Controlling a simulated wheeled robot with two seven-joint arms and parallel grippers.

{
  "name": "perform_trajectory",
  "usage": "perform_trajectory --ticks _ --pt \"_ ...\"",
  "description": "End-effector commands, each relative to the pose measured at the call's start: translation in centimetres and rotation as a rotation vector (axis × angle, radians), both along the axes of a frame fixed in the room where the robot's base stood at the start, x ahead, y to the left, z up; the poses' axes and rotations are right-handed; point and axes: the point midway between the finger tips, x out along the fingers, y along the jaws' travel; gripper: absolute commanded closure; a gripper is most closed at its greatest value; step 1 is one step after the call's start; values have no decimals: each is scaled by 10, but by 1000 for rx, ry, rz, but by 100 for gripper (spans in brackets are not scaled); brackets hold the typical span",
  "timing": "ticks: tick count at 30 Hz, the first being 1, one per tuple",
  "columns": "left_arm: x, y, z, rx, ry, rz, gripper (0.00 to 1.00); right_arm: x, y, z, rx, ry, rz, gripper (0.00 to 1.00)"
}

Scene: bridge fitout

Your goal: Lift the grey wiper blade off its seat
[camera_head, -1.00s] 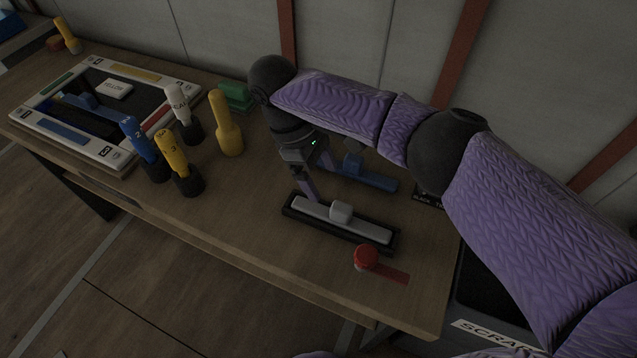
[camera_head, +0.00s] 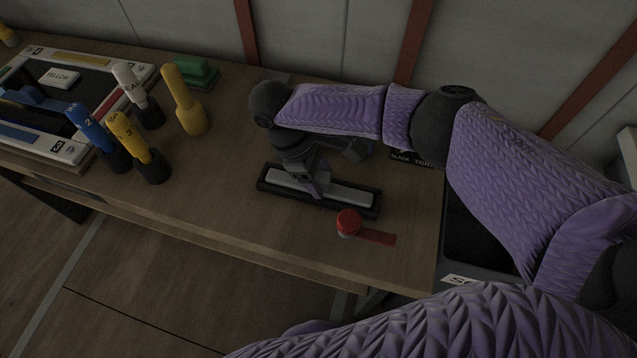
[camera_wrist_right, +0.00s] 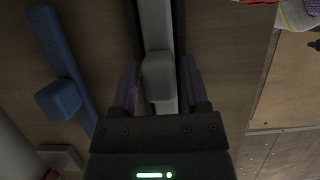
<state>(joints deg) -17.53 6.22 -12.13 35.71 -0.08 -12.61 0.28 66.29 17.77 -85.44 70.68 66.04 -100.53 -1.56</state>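The grey wiper blade (camera_head: 350,193) lies flat in its black seat (camera_head: 375,211) on the bench. Its raised grip block shows in the right wrist view, where the blade (camera_wrist_right: 156,25) runs up the picture. My right gripper (camera_head: 318,190) is down over the middle of the blade and hides the block in the head view. In the right wrist view the two fingers of this gripper (camera_wrist_right: 160,72) stand on either side of the block, with a narrow gap visible at each side, so it is open. My left gripper is not in view.
A blue blade (camera_wrist_right: 62,62) with a block lies beside the seat. A red knob (camera_head: 348,222) with a red strip stands near the front edge. Yellow (camera_head: 184,100), white and blue upright tools and a framed board (camera_head: 140,72) are at left. A green block (camera_head: 193,70) sits behind.

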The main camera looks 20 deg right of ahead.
Motion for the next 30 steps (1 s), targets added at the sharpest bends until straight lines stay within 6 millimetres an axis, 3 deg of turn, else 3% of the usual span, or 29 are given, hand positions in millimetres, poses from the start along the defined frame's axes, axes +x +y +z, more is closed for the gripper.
perform_trajectory --ticks 1,8,17,27,30 --pt "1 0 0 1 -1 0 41 0 0 0 0 0 0 54" --pt "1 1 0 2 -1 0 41 0 0 0 0 0 0 100" --pt "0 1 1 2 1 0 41 0 0 3 1 -1 0 100" --pt "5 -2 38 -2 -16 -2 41 1 0 85 2 -5 1 100" --pt "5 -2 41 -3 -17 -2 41 1 0 98 1 -4 0 100"
